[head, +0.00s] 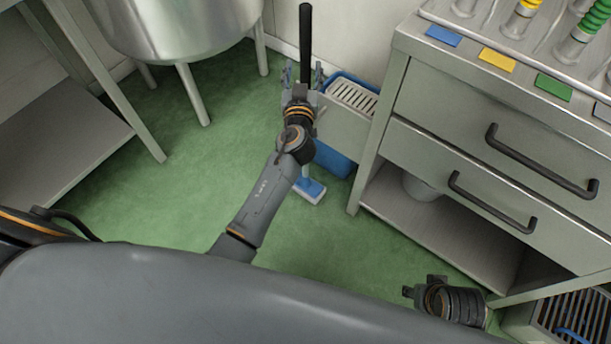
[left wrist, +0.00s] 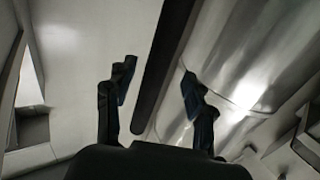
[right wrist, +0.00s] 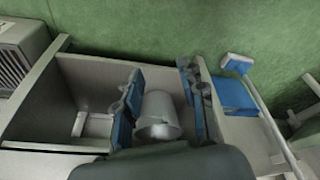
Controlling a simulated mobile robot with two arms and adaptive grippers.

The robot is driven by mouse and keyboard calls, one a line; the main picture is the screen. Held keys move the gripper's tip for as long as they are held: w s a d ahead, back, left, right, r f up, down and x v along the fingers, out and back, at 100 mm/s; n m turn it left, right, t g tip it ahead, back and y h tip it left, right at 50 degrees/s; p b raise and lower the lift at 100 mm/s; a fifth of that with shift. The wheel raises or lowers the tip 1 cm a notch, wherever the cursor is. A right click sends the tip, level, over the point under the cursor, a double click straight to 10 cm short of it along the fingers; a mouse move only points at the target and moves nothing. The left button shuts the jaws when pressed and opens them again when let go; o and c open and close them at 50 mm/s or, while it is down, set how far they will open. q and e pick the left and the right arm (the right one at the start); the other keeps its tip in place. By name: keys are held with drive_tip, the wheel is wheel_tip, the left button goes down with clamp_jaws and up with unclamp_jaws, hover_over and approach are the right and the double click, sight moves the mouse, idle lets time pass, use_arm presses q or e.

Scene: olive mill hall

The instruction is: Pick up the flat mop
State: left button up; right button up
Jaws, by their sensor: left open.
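The flat mop stands upright, its black handle (head: 305,40) in front of the wall and its blue-and-white head (head: 310,190) on the green floor. My left gripper (head: 303,76) is open at the handle, a finger on each side in the head view. The left wrist view shows the dark handle (left wrist: 165,65) slanting between the spread fingers (left wrist: 155,98), with no visible grip. My left arm hides the middle of the mop. My right gripper (head: 409,292) is low near the cabinet. Its fingers (right wrist: 160,98) are apart and empty; the mop head (right wrist: 238,64) shows beyond them.
A blue bucket with a grey wringer (head: 354,96) stands right beside the mop. A steel cabinet (head: 386,108) with drawers is to the right, a white bucket (head: 420,188) on its lower shelf. A steel tank (head: 180,28) stands left. Green floor (head: 150,195) is clear at left.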

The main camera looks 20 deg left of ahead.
sight(305, 62)
use_arm(q)
drive_tip(key=x, duration=0.4)
drive_tip(key=shift+w+d+r, duration=0.1)
drive_tip(key=shift+w, duration=0.1)
clamp_jaws()
drive_tip(key=shift+r, duration=0.1)
drive_tip(key=shift+r, duration=0.1)
